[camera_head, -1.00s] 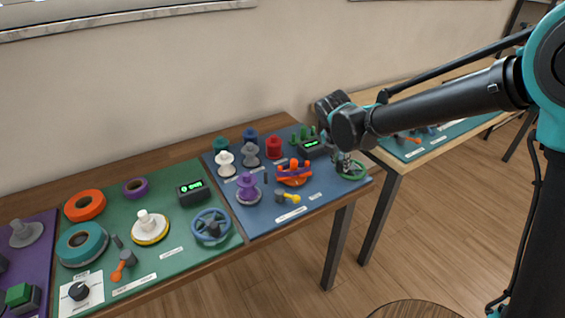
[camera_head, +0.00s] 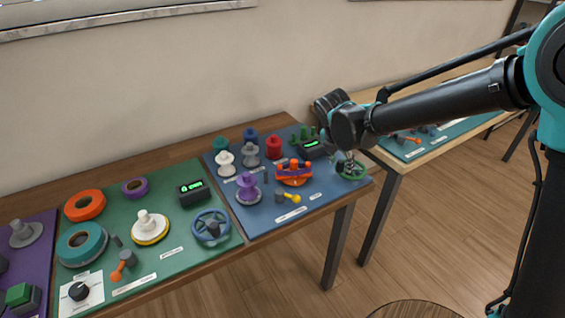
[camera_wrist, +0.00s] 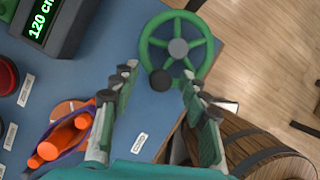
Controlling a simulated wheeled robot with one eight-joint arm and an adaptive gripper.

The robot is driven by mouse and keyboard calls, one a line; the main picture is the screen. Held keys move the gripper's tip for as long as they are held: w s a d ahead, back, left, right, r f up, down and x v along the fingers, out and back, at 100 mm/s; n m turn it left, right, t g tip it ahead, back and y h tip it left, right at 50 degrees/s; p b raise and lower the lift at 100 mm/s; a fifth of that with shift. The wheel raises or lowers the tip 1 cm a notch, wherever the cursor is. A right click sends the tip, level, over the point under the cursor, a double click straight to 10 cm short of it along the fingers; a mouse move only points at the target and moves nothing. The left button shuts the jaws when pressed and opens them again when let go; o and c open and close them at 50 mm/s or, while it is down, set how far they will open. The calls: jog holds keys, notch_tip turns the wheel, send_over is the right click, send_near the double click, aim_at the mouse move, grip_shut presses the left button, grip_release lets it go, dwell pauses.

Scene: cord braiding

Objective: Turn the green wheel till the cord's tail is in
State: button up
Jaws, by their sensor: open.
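The green wheel (camera_wrist: 208,50) has a grey hub and spokes, and a dark knob (camera_wrist: 160,81) stands on its near rim. It lies at the right end of the blue mat in the head view (camera_head: 353,176). My gripper (camera_wrist: 159,74) is open, its two fingers apart on either side of the knob in the wrist view; I cannot tell whether they touch it. In the head view my gripper (camera_head: 349,163) is over the wheel. An orange pegged piece (camera_head: 294,180) with purple cord (camera_wrist: 48,146) on it sits left of the wheel. The cord's tail cannot be made out.
A black counter box (camera_wrist: 62,22) reading 120 cm stands left of the wheel. The table edge is close on the wheel's right; a wooden barrel-like stool (camera_wrist: 265,150) stands below.

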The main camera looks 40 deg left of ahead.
jog(key=v, duration=1.1)
jog(key=shift+s+r, duration=0.2)
jog(key=shift+r, duration=0.1)
